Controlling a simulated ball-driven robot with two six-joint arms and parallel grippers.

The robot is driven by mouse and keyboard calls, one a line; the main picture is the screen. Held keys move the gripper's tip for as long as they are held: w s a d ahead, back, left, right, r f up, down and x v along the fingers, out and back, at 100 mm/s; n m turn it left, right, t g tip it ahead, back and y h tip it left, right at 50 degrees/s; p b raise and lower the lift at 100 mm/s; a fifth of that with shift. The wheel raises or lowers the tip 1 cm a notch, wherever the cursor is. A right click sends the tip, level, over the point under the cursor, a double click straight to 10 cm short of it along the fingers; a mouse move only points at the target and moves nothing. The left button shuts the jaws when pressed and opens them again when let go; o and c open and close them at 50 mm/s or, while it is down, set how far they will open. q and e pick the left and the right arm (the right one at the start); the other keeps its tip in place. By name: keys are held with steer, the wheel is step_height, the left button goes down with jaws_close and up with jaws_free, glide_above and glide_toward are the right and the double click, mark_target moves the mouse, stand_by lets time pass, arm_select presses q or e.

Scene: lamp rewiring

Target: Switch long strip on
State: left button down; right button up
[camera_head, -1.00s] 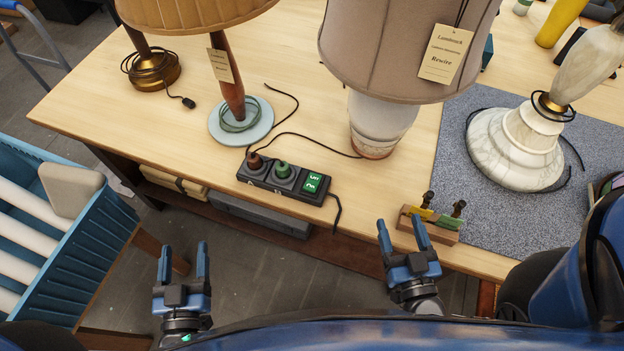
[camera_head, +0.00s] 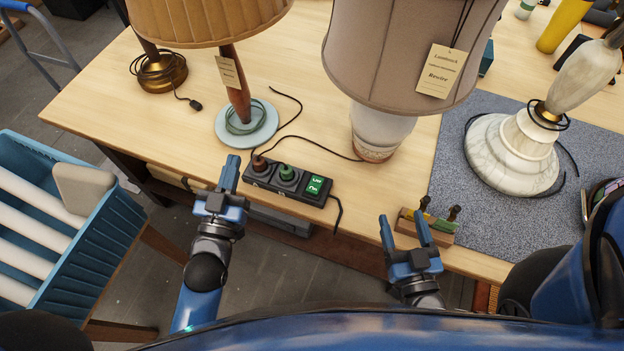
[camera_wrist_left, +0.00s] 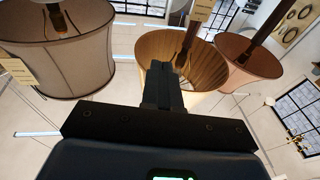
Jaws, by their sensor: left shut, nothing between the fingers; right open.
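The long strip is a dark power strip (camera_head: 288,183) lying near the table's front edge in the head view. A brown plug and a green plug sit in its sockets, and a green-lit switch (camera_head: 315,185) is at its right end. My left gripper (camera_head: 229,172) is shut and empty, just left of the strip's left end and apparently apart from it. Its shut fingers also show in the left wrist view (camera_wrist_left: 162,88), pointing toward lamp shades. My right gripper (camera_head: 403,232) is open and empty, beside the table's front edge, right of the strip.
A lamp with a pale blue base (camera_head: 247,130) and one with a white base (camera_head: 380,125) stand behind the strip. A small wooden block with clips (camera_head: 427,226) sits near my right gripper. A blue crate (camera_head: 95,240) stands left. Cords cross the tabletop.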

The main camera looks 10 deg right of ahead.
arm_select(q)
steer(key=w+d+r+m+g+p, duration=0.1)
steer(key=w+d+g, duration=0.25)
steer(key=d, duration=0.35)
steer(key=w+d+r+m+g+h+p, duration=0.1)
steer(key=w+d+g+p, duration=0.1)
steer(key=w+d, duration=0.3)
steer(key=w+d+r+m+g+p, duration=0.1)
steer(key=w+d+r+g, duration=0.15)
steer(key=d, duration=0.55)
steer(key=s+a+f+g+y, duration=0.4)
steer(key=s+f+g+y, duration=0.1)
steer(key=s+f+g, duration=0.3)
steer(key=shift+s+a+f+n+g+y, duration=0.15)
steer(key=shift+s+f+n+g+y, duration=0.25)
steer(key=shift+g, duration=0.2)
